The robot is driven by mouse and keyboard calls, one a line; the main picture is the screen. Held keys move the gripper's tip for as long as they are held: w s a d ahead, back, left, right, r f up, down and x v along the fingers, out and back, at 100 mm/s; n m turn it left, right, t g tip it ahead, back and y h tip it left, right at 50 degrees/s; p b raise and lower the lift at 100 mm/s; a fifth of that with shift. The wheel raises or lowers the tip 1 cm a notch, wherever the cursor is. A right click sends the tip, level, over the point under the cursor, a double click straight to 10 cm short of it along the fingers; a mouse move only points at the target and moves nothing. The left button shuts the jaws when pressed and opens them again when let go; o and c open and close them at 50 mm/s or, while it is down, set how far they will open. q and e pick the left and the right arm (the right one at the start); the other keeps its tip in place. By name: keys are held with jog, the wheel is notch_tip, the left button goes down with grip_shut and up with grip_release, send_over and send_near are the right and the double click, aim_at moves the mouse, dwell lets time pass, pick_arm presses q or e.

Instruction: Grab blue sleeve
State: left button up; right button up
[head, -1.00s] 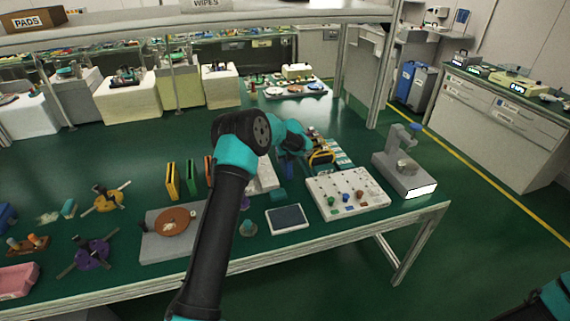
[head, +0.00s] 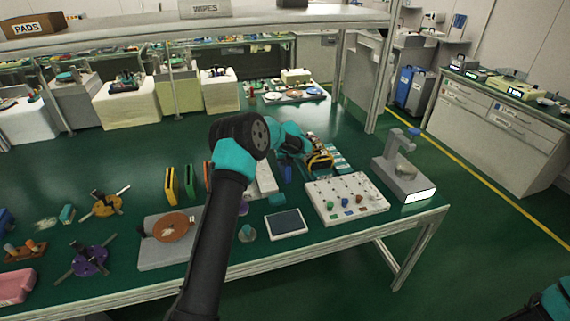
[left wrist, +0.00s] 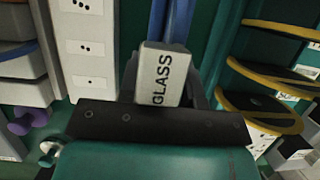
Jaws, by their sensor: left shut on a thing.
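The blue sleeve (head: 286,173) stands below my left gripper (head: 290,158) in the head view, partly hidden by the wrist. In the left wrist view, a blue strip (left wrist: 165,18) shows beyond a white end piece marked GLASS (left wrist: 163,74). The dark fingers of my left gripper (left wrist: 163,88) lie on both sides of this piece and are shut on the sleeve. The fingertips themselves are mostly hidden. My right gripper is out of view.
A yellow sleeve (head: 171,185) and a green sleeve (head: 189,182) stand left of my arm. A yellow-and-black object (head: 319,161) is close right of the gripper. A white peg board (head: 346,198) and a grey instrument (head: 403,181) stand farther right.

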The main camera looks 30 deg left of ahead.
pick_arm(q)
notch_tip(320, 180, up, 8)
jog(key=shift+r, duration=0.55)
